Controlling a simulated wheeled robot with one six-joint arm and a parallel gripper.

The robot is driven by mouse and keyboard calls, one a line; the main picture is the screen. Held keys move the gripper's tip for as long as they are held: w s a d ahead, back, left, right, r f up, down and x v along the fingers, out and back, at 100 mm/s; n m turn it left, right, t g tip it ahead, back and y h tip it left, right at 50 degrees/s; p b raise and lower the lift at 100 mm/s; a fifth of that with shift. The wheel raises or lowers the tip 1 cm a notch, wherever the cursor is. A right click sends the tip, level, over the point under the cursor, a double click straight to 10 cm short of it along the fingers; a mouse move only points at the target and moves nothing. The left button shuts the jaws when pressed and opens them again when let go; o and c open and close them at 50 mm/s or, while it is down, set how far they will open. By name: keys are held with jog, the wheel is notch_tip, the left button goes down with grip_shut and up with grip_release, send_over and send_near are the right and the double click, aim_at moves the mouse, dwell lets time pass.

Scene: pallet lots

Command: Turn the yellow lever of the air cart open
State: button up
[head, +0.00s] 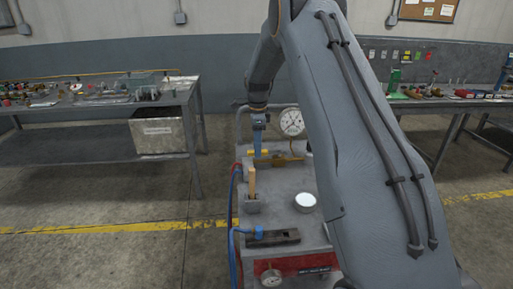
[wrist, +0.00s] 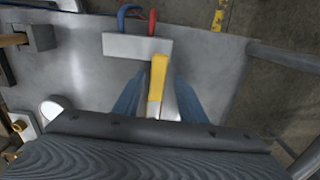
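The air cart (head: 283,185) stands in the middle of the head view, grey with hoses on its left side. Its yellow lever (head: 263,153) is near the cart's far end, partly hidden by my gripper (head: 258,148), which points down over it. The blue fingers of my gripper (wrist: 158,88) are open, one on each side of the lever, with a gap visible on both sides. The lever's lower end is hidden by the gripper body.
A round gauge (head: 292,122) stands behind the lever. A wooden handle (head: 252,182), a white dial (head: 305,201) and a black block (head: 272,239) are on the cart's near part. Blue hose (head: 232,215) hangs at its left. A workbench (head: 190,140) stands left, another right.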

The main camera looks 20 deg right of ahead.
jog(key=shift+a, duration=0.1)
jog(key=shift+r+b, duration=0.85)
jog(key=shift+r, duration=3)
jog(key=shift+s, duration=0.15)
